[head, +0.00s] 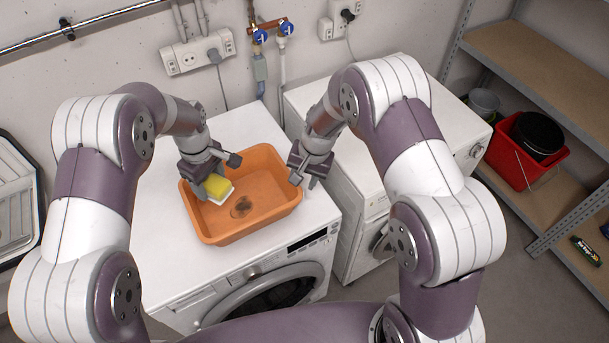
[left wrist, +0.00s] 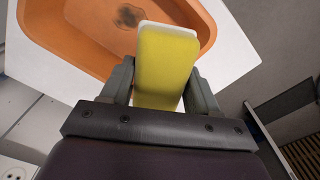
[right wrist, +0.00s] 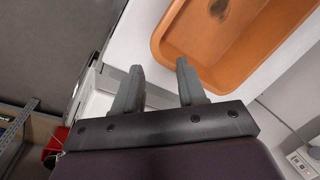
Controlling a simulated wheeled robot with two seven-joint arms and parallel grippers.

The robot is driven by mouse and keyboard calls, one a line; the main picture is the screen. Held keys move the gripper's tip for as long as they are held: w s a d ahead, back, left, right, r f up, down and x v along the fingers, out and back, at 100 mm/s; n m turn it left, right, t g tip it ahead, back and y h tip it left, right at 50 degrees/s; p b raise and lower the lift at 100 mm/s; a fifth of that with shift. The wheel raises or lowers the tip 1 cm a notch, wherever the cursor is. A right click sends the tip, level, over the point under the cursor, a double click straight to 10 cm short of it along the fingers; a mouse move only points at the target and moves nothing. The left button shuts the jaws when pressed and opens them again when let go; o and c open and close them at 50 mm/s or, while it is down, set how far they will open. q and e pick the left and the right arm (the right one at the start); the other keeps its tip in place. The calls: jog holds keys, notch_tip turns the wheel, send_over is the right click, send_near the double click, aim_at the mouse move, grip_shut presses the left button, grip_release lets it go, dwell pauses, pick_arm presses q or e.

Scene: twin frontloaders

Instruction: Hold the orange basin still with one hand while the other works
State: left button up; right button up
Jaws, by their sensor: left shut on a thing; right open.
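The orange basin (head: 250,222) sits on top of the left white washing machine, with a dark stain (head: 241,205) on its floor. It also shows in the left wrist view (left wrist: 75,40) and the right wrist view (right wrist: 240,75). My left gripper (head: 208,180) is shut on a yellow sponge with a white layer (head: 217,187), held over the left part of the basin. The sponge fills the jaws in the left wrist view (left wrist: 165,65). My right gripper (head: 303,178) is open and empty, just outside the basin's right rim; the rim is not between its fingers.
A second white machine (head: 345,150) stands to the right, with a narrow gap. Wall sockets (head: 198,52) and taps with pipes (head: 272,32) are behind. Shelves at right hold a red bucket (head: 515,165). A washboard-like sink (head: 15,200) is at far left.

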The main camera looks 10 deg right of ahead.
aim_at(297, 195)
jog(key=x, duration=1.1)
jog(key=shift+w+f, duration=0.2)
jog(key=shift+f, duration=0.05)
grip_shut()
